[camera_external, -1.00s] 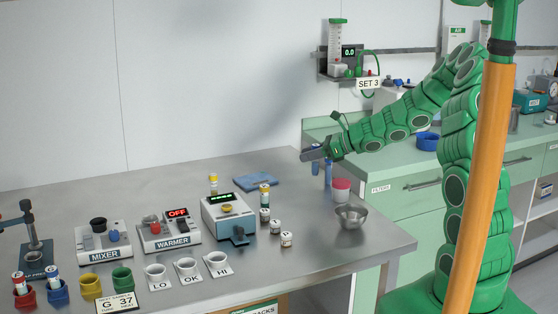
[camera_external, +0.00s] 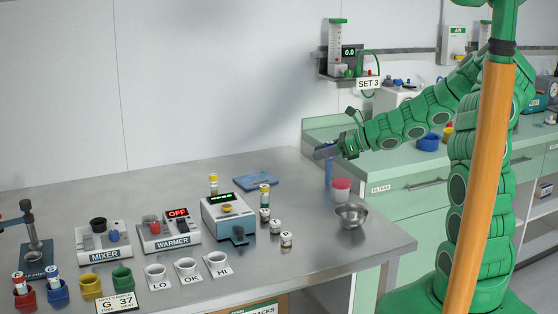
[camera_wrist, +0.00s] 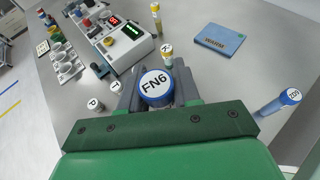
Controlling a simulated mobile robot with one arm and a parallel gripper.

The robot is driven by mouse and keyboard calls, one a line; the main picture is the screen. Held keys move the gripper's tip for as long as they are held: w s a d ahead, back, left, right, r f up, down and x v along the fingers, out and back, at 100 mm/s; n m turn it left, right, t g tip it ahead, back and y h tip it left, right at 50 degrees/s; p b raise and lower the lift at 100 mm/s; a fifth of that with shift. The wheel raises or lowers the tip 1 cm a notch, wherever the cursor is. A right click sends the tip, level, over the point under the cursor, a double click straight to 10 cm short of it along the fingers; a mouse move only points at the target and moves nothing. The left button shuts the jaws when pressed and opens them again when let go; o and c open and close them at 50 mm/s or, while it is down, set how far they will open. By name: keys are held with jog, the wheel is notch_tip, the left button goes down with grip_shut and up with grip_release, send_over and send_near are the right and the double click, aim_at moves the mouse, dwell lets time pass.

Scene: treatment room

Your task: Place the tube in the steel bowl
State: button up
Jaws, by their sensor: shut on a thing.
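My gripper (camera_external: 326,151) is over the far right part of the steel table. In the wrist view, my gripper (camera_wrist: 157,98) is shut on a tube with a blue cap marked FN6 (camera_wrist: 155,85). The steel bowl (camera_external: 350,217) stands near the table's right edge, below and to the right of my gripper and apart from it; it is not in the wrist view. A second blue-capped tube (camera_wrist: 279,103) stands to the right in the wrist view; the blue tube shape (camera_external: 328,173) below my gripper in the external view may be this one. The held tube's lower part is hidden.
A red-lidded jar (camera_external: 341,190) stands just behind the bowl. Yellow-capped tubes (camera_external: 264,196), small white-lidded pots (camera_external: 286,239), a blue pad (camera_external: 256,181) and the warmer (camera_external: 168,234) lie to the left. Table space in front of the bowl is clear.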

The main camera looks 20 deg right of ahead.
jog(key=shift+r, duration=0.1)
jog(key=s+d+n+g+y, duration=0.2)
jog(key=s+n+g, duration=0.9)
jog(key=g, duration=0.1)
jog(key=shift+s+d+f, duration=0.1)
jog(key=shift+s+f, duration=0.05)
jog(key=shift+f, duration=2.5)
jog(key=shift+s+f, duration=0.1)
jog(key=shift+f, duration=2.5)
jog(key=o, duration=1.1)
